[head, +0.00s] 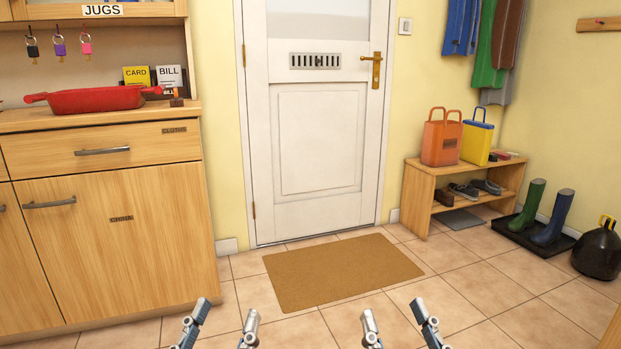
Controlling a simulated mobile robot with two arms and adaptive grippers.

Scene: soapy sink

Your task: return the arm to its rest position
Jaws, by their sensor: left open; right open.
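My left gripper (222,324) shows at the bottom edge, left of centre, with its two fingers spread and nothing between them. My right gripper (399,322) shows at the bottom edge, right of centre, also spread and empty. Both have their fingers pointing forward, apart from each other and from everything around. The arms behind them are out of view.
A wooden cabinet (118,245) with a red dish (95,99) on top stands at the left. A brown doormat (340,270) lies before a closed white door (318,140). At the right are a shoe bench (415,196), boots on a tray (510,230) and a black bag (598,252). Tiled floor between is clear.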

